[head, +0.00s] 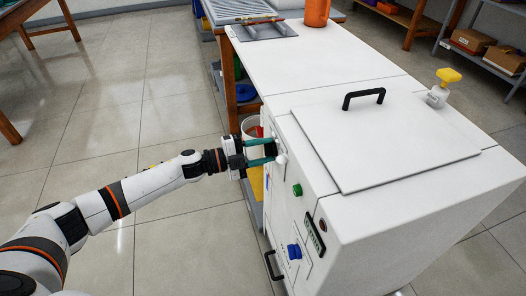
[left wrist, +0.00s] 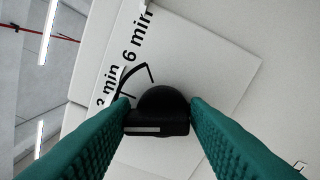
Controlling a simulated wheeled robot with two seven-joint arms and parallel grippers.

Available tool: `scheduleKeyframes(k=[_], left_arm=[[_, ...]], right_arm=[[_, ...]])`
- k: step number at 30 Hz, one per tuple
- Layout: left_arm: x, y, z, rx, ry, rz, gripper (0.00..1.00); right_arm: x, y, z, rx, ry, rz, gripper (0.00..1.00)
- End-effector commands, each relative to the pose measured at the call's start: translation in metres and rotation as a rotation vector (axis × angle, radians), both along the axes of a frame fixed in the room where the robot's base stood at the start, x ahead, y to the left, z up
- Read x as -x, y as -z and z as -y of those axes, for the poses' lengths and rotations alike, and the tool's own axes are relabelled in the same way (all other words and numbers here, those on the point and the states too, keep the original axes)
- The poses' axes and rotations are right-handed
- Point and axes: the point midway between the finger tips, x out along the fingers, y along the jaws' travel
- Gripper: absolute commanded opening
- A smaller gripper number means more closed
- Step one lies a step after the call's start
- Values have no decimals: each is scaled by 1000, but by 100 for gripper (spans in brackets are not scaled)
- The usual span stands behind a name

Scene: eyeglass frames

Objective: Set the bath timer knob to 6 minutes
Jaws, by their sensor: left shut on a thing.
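The bath timer knob (left wrist: 160,108) is black with a pale line on its front bar. In the left wrist view it sits between the two green fingers of my left gripper (left wrist: 160,122), which is shut on it. The white dial plate (left wrist: 215,75) behind it carries the printed marks "6 min" (left wrist: 137,38) and "3 min" (left wrist: 108,88), with a black arc line near them. I cannot tell which mark the knob points to. In the head view my left gripper (head: 272,153) is at the front panel of the white cabinet (head: 340,225) and hides most of the knob. My right gripper is not in view.
On the cabinet front are a green button (head: 297,190), a blue knob (head: 294,251), a small display (head: 315,236) and a black handle (head: 271,265). A lid with a black handle (head: 363,95) and a yellow-capped bottle (head: 440,88) are on top. Open floor lies left.

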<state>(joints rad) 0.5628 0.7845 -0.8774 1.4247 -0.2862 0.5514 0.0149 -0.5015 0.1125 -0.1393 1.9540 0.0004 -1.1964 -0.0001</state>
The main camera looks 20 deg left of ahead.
Motion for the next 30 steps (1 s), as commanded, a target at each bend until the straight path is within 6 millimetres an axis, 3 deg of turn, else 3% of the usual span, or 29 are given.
scheduleKeyframes(k=[11, 22, 30], left_arm=[[-1, -2, 0, -196, -6, 305, 19], [0, 0, 1, -393, -6, 596, 19], [1, 1, 1, -530, -5, 800, 19]], right_arm=[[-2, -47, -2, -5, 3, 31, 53], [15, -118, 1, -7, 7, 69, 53], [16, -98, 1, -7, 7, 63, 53]])
